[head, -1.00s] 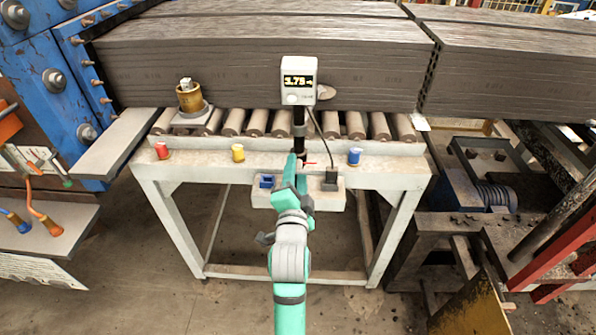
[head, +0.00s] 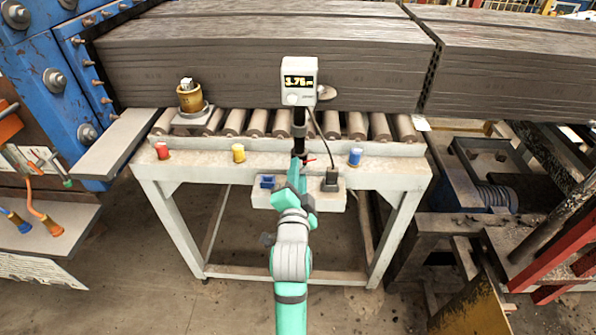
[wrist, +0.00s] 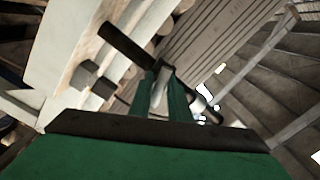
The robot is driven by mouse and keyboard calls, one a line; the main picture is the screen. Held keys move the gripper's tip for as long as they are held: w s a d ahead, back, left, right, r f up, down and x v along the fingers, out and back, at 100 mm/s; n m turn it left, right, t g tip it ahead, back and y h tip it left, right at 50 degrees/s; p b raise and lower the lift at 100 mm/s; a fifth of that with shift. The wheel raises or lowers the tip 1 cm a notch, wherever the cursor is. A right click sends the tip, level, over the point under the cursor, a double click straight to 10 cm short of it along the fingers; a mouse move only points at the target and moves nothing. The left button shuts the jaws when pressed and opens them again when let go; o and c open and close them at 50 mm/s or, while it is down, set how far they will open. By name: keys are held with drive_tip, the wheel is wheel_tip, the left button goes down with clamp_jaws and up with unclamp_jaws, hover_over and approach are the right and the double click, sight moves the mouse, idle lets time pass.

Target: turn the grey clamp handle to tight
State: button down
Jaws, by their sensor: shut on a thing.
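A dark upright post (head: 299,140) carries a white display box (head: 299,82) at its top, in front of the stack of grey slabs. In the wrist view the dark post (wrist: 125,42) runs diagonally. My gripper (wrist: 160,78) has its two green fingers shut around the small grey clamp handle (wrist: 161,70) beside the post. In the head view my gripper (head: 298,162) is at the lower part of the post, and its fingers and the handle are too small to make out. A small red mark (head: 310,158) shows just right of it.
A roller table (head: 200,165) stands under the slabs (head: 260,75). Red (head: 162,151), yellow (head: 238,153) and blue (head: 355,157) buttons line its front. A cable (head: 322,135) runs from the display box to a black plug (head: 331,180). A brown cylinder (head: 190,98) stands at left.

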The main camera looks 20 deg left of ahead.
drive_tip(key=n, duration=0.3)
drive_tip(key=shift+d, duration=0.1)
drive_tip(key=n, duration=0.5)
drive_tip(key=shift+n, duration=0.3)
drive_tip(key=n, duration=0.6)
drive_tip(key=shift+n, duration=1.1)
drive_tip(key=c, duration=2.5)
unclamp_jaws()
drive_tip(key=shift+c, duration=0.2)
drive_tip(key=o, duration=1)
